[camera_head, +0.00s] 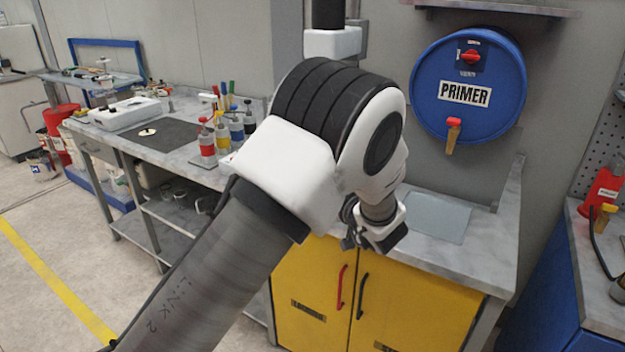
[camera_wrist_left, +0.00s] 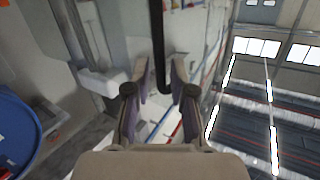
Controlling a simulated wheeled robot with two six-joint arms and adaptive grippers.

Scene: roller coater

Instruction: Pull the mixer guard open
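I cannot make out the mixer guard for certain. In the head view, a black post (camera_head: 328,14) and a white block (camera_head: 332,43) on a grey bracket show above my left arm's elbow, which hides what is below them; they may belong to the mixer. My left gripper (camera_head: 352,228) shows small and partly hidden below the elbow, above the worktop. In the left wrist view, my left gripper (camera_wrist_left: 160,80) has its fingers apart. A slim black bar (camera_wrist_left: 158,45) comes down from the top edge between the fingertips; contact is not visible. My right gripper is not in view.
A blue PRIMER drum (camera_head: 468,85) with a tap hangs on the wall at right. Yellow cabinets (camera_head: 415,310) stand below the worktop. A side bench (camera_head: 178,140) holds several coloured bottles and a white tray (camera_head: 125,113). Floor is free at lower left.

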